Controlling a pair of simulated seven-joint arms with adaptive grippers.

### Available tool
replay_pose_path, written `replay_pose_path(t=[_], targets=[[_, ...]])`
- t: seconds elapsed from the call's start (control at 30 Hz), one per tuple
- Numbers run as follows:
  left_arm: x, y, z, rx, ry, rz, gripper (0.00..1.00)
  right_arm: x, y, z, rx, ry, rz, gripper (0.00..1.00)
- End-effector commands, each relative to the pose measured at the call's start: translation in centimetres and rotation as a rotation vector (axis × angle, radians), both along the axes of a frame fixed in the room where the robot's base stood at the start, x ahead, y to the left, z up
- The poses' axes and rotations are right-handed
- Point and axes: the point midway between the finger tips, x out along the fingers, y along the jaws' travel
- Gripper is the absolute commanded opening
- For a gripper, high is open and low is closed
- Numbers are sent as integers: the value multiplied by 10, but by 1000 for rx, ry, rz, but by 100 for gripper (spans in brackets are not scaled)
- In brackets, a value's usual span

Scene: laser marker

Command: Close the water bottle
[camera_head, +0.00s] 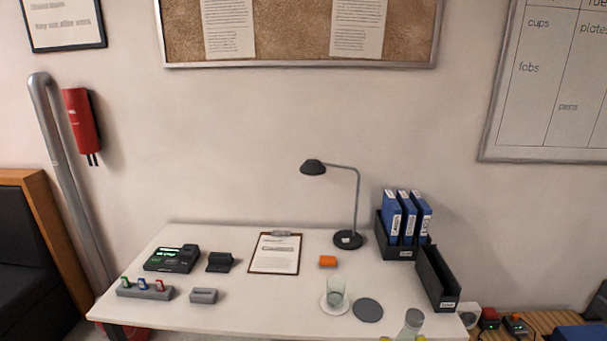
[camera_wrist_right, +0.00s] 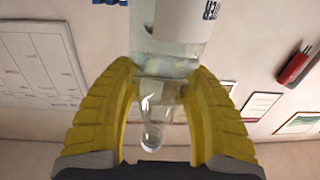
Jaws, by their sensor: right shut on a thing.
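The water bottle (camera_head: 411,325) stands up at the bottom edge of the head view, with a grey top; its lower part is cut off. My right gripper (camera_head: 402,339) shows there only as yellow fingertips on both sides of the bottle. In the right wrist view, the clear bottle (camera_wrist_right: 177,58) with a white label lies between the yellow fingers of my right gripper (camera_wrist_right: 165,80), which are shut on it. A clear rounded part (camera_wrist_right: 153,122) shows between the fingers; I cannot tell whether the bottle is open or closed. My left gripper is out of view.
The white desk (camera_head: 250,318) holds a drinking glass (camera_head: 336,290) on a white coaster, and a dark grey disc (camera_head: 368,310) left of the bottle. A black file holder (camera_head: 438,280) stands behind and to the right.

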Motion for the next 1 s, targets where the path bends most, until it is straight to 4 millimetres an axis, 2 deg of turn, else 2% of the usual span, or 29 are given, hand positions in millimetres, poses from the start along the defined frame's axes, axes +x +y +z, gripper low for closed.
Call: replay_pose_path(t=[0.7,0.87,1.0], targets=[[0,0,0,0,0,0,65,-3,0,-5,-1,-4,4,0],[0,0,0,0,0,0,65,3,9,-5,-3,-8,45,0],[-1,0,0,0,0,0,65,12,23,-6,-5,-7,115,0]])
